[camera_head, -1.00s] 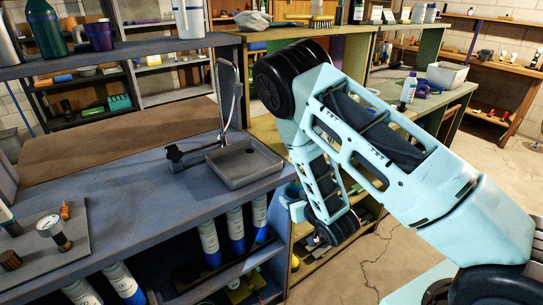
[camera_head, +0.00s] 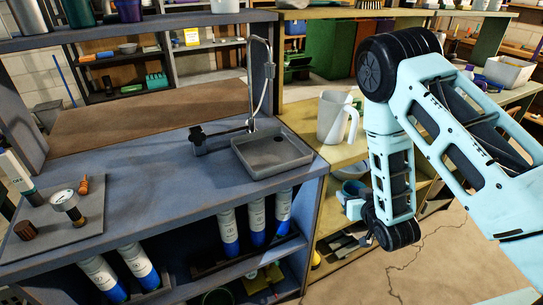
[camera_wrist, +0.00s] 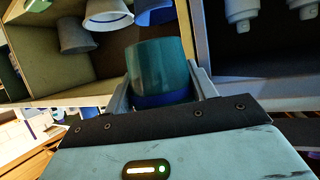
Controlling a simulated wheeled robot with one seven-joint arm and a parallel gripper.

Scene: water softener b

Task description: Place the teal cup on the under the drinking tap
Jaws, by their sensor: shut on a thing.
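The teal cup (camera_wrist: 160,68) is between the two fingers of my gripper (camera_wrist: 162,90) in the wrist view, and the gripper is shut on it. Its lower part is darker blue. The drinking tap (camera_head: 251,85) is a tall thin curved metal spout on the blue-grey bench. A shallow grey square basin (camera_head: 272,168) sits under and in front of it, empty. My gripper is right of and below the basin.
A white pitcher (camera_head: 334,118) stands on the yellow shelf unit right of the basin. White-and-blue cylinders (camera_head: 257,222) stand below the bench.

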